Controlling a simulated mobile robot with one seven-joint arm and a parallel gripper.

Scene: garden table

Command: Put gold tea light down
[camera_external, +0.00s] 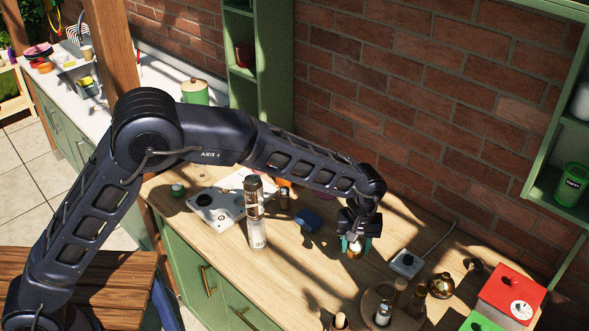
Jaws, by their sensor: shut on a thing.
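My gripper (354,244) is over the right-hand part of the wooden table, pointing down. It is shut on the gold tea light (356,252), which shows as a small gold shape between and below the fingers. The wrist and fingers hide much of it. I cannot tell whether its underside touches the tabletop.
A socket block (406,263) with a cable lies just right of my gripper. A round board (371,308) with bottles and a round gold pot (441,286) are near. Bare wood lies in front.

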